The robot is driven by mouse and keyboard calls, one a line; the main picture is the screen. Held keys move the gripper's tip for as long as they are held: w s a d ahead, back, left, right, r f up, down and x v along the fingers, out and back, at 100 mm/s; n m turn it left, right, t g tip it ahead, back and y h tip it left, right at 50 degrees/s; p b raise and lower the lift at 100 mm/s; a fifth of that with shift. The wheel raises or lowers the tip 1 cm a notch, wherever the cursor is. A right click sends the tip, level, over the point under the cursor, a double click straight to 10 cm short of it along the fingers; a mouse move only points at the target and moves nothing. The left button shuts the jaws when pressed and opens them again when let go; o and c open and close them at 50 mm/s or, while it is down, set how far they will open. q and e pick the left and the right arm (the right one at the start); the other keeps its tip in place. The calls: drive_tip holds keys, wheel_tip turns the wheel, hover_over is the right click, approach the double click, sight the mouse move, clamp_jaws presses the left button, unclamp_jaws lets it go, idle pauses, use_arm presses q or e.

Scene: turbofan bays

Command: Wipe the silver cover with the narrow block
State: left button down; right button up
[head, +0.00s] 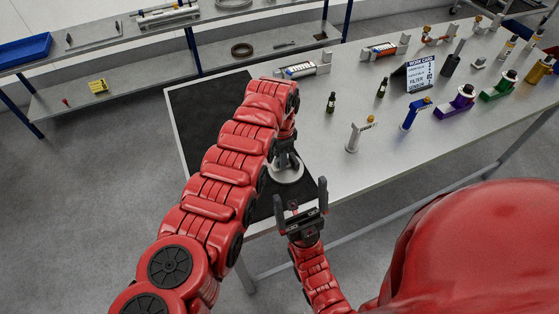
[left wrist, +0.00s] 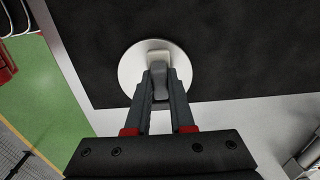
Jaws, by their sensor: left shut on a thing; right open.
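The silver cover (head: 289,178) is a round pale disc on the black mat, near the table's front edge. It also shows in the left wrist view (left wrist: 130,68). My left gripper (head: 285,162) points down over it. In the left wrist view its fingers are shut on a small pale block (left wrist: 158,56), which looks like the narrow block. The block is over the disc's middle; I cannot tell if it touches. In the head view my gripper hides the block. My right gripper (head: 301,196) is open and empty at the table's front edge, beside the cover.
The black mat (head: 205,110) is otherwise bare around the cover. To the right stand two small dark bottles (head: 332,102), a white stand (head: 353,137), a blue-handled tool (head: 412,114) and a work card (head: 420,74). A shelf (head: 130,85) is at the back left.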

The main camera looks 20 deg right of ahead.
use_arm(q)
drive_tip(key=shift+s+a+r+p, duration=0.15)
drive_tip(key=shift+a+p, duration=0.35)
drive_tip(key=shift+p, duration=1.1)
drive_tip(key=shift+a+r+p, duration=0.15)
drive_tip(key=shift+a+p, duration=0.3)
drive_tip(key=shift+p, duration=1.15)
drive_tip(key=a+p, duration=0.1)
drive_tip(key=p, duration=0.2)
drive_tip(key=shift+s+a, duration=0.1)
drive_tip(key=shift+a, duration=0.25)
drive_tip(key=shift+a+p, duration=0.15)
drive_tip(key=shift+p, duration=0.2)
drive_tip(key=shift+s+f, duration=0.1)
drive_tip(key=shift+f, duration=0.1)
wheel_tip(320, 180, up, 5)
drive_tip(key=p, duration=0.2)
drive_tip(key=shift+p, duration=0.4)
drive_tip(key=shift+r, duration=0.5)
